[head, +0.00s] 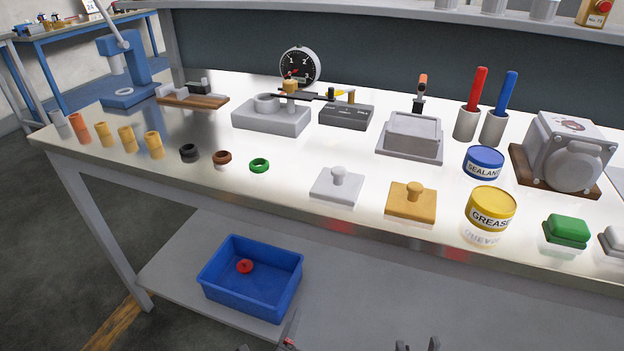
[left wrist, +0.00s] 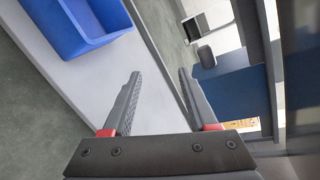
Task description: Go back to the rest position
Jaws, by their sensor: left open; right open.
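My left gripper (left wrist: 160,73) is open in the left wrist view, with nothing between its two fingers. In the head view only its tips show at the bottom edge, below the blue bin (head: 215,283). The blue bin also shows at the upper left of the left wrist view (left wrist: 62,32).
The bin stands on the lower shelf (head: 360,290) with a red ring (head: 244,266) inside. The lit bench top (head: 290,187) carries rings, a grey block (head: 337,186), a yellow block (head: 411,203), a grease tin (head: 490,209) and fixtures. The shelf right of the bin is clear.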

